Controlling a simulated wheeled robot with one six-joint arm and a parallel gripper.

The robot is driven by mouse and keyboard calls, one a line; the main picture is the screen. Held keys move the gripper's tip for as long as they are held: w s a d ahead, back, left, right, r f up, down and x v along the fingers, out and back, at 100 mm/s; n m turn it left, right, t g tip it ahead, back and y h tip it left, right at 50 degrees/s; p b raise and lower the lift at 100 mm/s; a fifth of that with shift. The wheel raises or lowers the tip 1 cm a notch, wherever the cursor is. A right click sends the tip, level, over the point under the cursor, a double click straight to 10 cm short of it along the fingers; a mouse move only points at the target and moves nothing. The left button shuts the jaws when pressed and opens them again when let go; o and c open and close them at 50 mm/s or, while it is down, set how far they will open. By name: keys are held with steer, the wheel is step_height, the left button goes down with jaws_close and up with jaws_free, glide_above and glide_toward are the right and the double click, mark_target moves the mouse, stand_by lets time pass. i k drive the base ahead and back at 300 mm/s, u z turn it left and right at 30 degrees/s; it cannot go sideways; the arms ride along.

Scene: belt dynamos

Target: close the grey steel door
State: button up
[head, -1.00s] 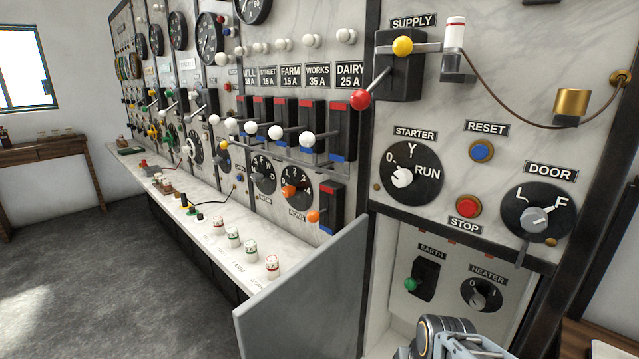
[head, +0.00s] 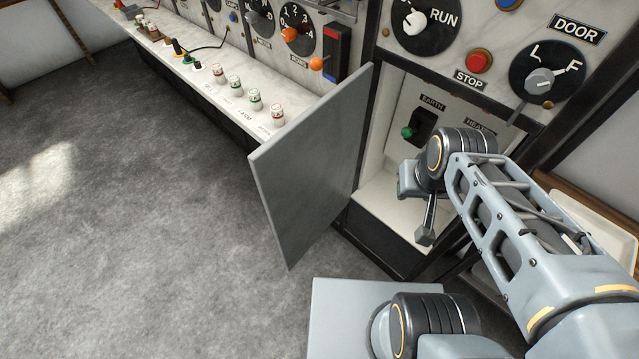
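The grey steel door (head: 312,165) stands wide open, swung out to the left of its cubby and hinged at the cubby's left edge. The cubby (head: 385,205) has a pale floor and back wall, with the EARTH switch and its green knob (head: 407,132) inside. My gripper (head: 425,238) hangs pointing down in front of the cubby opening, to the right of the door and apart from it. Its finger part is small and seen side-on, so its opening does not show. My arm hides part of the HEATER dial.
A marble ledge (head: 240,95) with several small fuse holders runs behind the door. The floor left of the door is clear.

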mark_target(304, 174)
steer(key=z, duration=2.95)
steer(key=k, duration=2.05)
steer(key=u, duration=1.45)
steer(key=k, duration=0.35)
steer(key=u, duration=0.3)
steer(key=i, duration=0.25)
steer(key=u, duration=1.65)
